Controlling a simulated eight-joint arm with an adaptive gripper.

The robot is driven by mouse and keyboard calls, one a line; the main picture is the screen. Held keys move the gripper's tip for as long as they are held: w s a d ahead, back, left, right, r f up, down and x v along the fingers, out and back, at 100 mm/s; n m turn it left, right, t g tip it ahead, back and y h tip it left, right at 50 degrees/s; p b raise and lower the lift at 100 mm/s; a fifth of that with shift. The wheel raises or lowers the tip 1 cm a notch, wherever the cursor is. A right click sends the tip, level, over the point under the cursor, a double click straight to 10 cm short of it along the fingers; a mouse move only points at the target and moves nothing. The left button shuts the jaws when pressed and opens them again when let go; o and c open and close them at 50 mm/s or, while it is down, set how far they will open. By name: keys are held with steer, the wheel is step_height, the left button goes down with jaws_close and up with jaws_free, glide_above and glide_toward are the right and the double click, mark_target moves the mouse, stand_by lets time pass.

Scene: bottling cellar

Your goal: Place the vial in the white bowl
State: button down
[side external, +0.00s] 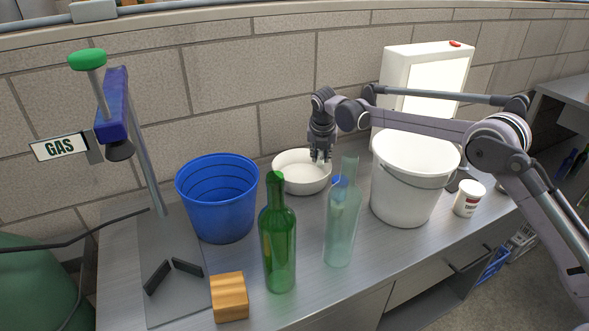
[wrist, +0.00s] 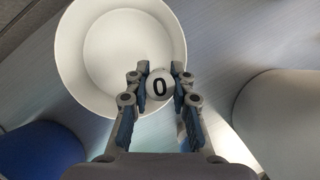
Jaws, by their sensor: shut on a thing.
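The white bowl (side external: 297,187) stands on the metal bench against the block wall; it fills the upper left of the wrist view (wrist: 72,55). My gripper (side external: 320,158) points down near the bowl's right side in the side view. In the wrist view my gripper (wrist: 160,72) is shut on the vial, whose round white top (wrist: 160,88) is marked with a black 0. The vial's top overlaps the bowl's near inner side in that view. The vial's body is hidden beneath its top, and I cannot make it out in the side view.
A white bucket (side external: 400,190) stands right of the bowl and a blue bucket (side external: 215,205) left. A clear bottle (side external: 341,225) and a green bottle (side external: 279,245) stand in front. A wooden block (side external: 229,298), a small white jar (side external: 467,199) and a light box (side external: 400,70) also stand there.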

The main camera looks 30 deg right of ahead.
steer(key=a+f, duration=0.1)
steer(key=w+a, duration=0.1)
steer(key=a+f, duration=0.1)
steer(key=shift+w+a+f, duration=0.3)
steer(key=shift+w+a, duration=0.05)
steer(key=shift+a, duration=0.05)
steer(key=shift+f, duration=1.95)
steer(key=c, duration=1.2)
jaws_free()
steer(key=shift+f, duration=0.1)
steer(key=shift+o, duration=0.2)
